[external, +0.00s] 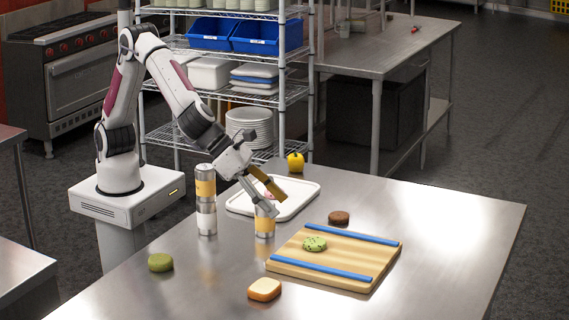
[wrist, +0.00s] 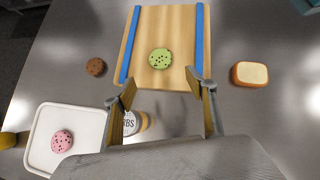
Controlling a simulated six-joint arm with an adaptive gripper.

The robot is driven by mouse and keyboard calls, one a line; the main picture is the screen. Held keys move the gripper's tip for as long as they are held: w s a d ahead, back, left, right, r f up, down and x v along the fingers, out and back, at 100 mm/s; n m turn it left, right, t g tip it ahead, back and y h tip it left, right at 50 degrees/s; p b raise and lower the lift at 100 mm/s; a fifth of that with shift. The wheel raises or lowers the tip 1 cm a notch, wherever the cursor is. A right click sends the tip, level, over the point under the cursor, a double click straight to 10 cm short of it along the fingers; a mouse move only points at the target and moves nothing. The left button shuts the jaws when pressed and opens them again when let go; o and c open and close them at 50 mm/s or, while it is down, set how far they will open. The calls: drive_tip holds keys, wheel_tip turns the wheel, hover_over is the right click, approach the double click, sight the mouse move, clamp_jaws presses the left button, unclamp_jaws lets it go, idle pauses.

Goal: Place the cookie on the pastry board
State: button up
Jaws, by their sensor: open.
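The pastry board (external: 345,268) is pale wood with two blue strips along its edges; the wrist view shows it ahead (wrist: 178,25). A green cookie with dark chips (external: 315,243) lies flat on it between the strips, and shows in the wrist view (wrist: 160,58). A pink cookie with dark chips (wrist: 62,141) lies on the white tray (wrist: 93,122); in the external view my gripper mostly hides it. My gripper (external: 271,198) is open and empty, above the table between tray and board. In the wrist view, its fingers (wrist: 163,88) are apart, short of the green cookie.
A yellow-labelled can (external: 265,226) stands under my gripper. Stacked cans (external: 206,200) stand left of it. A brown round item (external: 339,217), a bread-like piece (external: 264,289) and a green round item (external: 160,262) lie around. A yellow pepper-like item (external: 295,163) is behind the tray. The table's right side is clear.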

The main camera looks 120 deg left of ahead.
drive_tip(key=s+a+r+n+g, duration=0.1)
drive_tip(key=s+a+r+n, duration=0.4)
drive_tip(key=s+a+n, duration=0.4)
drive_tip(key=s+a+r+n+g, duration=0.1)
drive_tip(key=s+a+r+n, duration=0.4)
drive_tip(key=s+a+n, duration=0.45)
drive_tip(key=s+d+f+n+h, duration=0.1)
drive_tip(key=s+n, duration=0.6)
drive_tip(key=s, duration=0.5)
drive_tip(key=s+d+f+n+g+h, duration=0.1)
drive_tip(key=s+f+n, duration=0.1)
drive_tip(key=s+n, duration=0.5)
drive_tip(key=s, duration=0.5)
drive_tip(key=shift+f, duration=0.3)
